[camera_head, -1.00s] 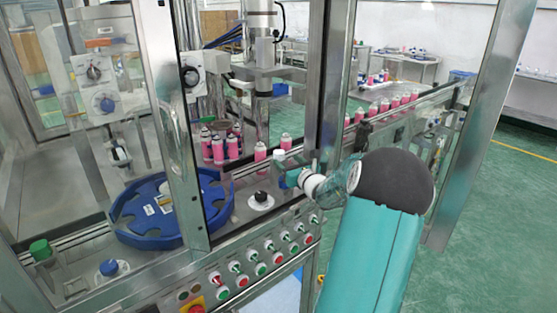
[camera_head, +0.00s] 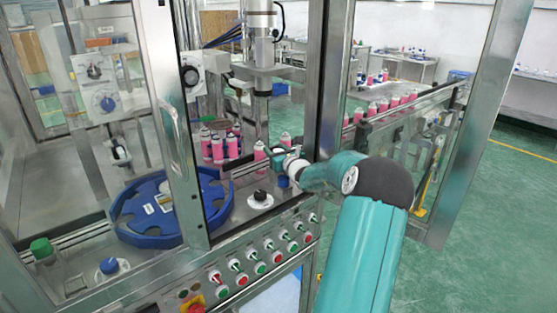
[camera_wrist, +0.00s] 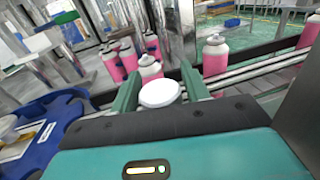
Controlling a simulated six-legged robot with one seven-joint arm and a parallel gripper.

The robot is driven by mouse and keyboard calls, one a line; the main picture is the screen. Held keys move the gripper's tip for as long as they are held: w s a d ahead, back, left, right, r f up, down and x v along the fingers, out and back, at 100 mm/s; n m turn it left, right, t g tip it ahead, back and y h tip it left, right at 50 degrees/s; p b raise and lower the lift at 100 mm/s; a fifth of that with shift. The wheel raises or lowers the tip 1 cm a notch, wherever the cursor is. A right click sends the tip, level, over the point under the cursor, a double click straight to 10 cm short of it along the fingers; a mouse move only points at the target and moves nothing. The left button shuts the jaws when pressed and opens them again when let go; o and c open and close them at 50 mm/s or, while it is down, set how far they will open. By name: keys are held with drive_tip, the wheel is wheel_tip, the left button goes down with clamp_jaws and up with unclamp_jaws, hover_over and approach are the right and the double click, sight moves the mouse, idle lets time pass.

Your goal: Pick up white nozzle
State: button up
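The white nozzle shows in the wrist view as a round white disc (camera_wrist: 160,93) between the two green fingers of my gripper (camera_wrist: 160,80). The fingers stand apart on either side of it, close to its edges. I see no clear closed grip on it, and its lower part is hidden. In the head view my gripper (camera_head: 284,158) is at the machine's front edge, beside the row of pink cans. The nozzle is too small there to make out clearly.
Pink cans (camera_head: 232,146) stand just behind my gripper, and more stand along the conveyor (camera_head: 425,98) at right. A metal post (camera_head: 325,80) rises close by. A blue round tray (camera_head: 145,240) lies left. A button panel (camera_head: 262,262) is below.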

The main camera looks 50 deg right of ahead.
drive_tip(key=c, duration=0.7)
drive_tip(key=shift+r, duration=0.15)
drive_tip(key=shift+r, duration=0.6)
drive_tip(key=s+a+r, duration=0.8)
drive_tip(key=s+r, duration=0.3)
drive_tip(key=shift+a+r, duration=0.25)
drive_tip(key=shift+a, duration=0.15)
